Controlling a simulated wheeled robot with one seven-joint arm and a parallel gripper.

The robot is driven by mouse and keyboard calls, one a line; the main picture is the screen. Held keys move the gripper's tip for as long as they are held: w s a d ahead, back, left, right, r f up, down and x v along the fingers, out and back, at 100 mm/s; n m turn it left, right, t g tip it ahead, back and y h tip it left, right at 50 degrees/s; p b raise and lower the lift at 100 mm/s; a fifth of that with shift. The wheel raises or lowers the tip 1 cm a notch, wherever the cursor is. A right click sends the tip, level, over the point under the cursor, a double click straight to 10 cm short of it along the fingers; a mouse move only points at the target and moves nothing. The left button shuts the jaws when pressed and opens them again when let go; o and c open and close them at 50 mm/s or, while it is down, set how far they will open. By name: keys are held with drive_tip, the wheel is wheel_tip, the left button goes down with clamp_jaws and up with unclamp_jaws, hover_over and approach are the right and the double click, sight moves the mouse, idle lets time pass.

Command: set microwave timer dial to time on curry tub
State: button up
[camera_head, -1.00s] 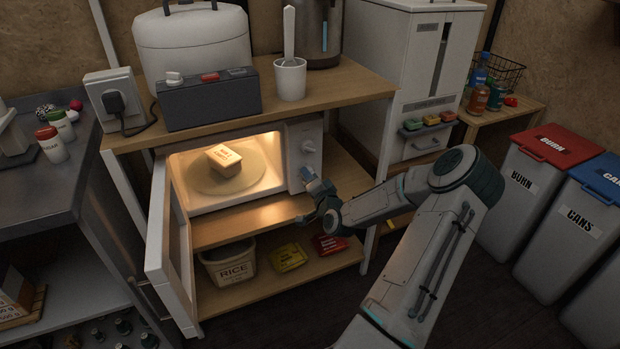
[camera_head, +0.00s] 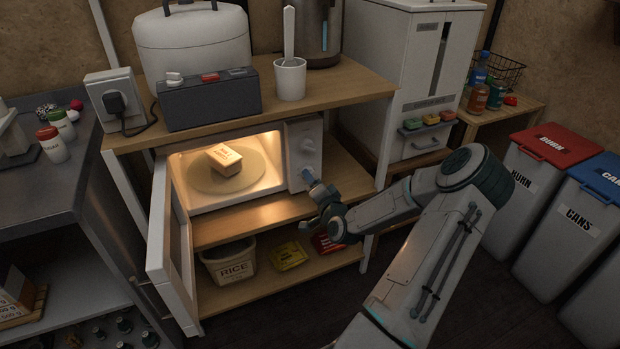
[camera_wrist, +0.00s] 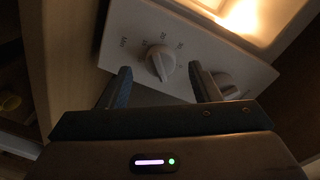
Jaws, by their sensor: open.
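The microwave (camera_head: 302,128) stands on the middle shelf with its door (camera_head: 163,235) swung open and its inside lit. A small tub (camera_head: 226,163) sits on the turntable; I cannot read the writing on its lid. The microwave's panel has an upper knob (camera_head: 308,145) and a lower one behind my gripper. My gripper (camera_head: 309,180) is open at the lower part of the panel. In the wrist view a white dial (camera_wrist: 160,62) with small printed marks around it shows between and beyond the fingertips (camera_wrist: 163,80), with no clear contact. A second knob (camera_wrist: 226,86) is partly hidden by the right finger.
A rice tub (camera_head: 230,263) and packets (camera_head: 290,256) lie on the bottom shelf. A grey box (camera_head: 209,98) and white cup (camera_head: 290,80) stand on top. The open door blocks the left side; bins (camera_head: 530,195) stand at the right.

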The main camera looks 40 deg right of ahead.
drive_tip(key=p+v, duration=0.1)
drive_tip(key=v, duration=1)
drive_tip(key=shift+p, duration=0.35)
drive_tip(key=shift+w, duration=0.1)
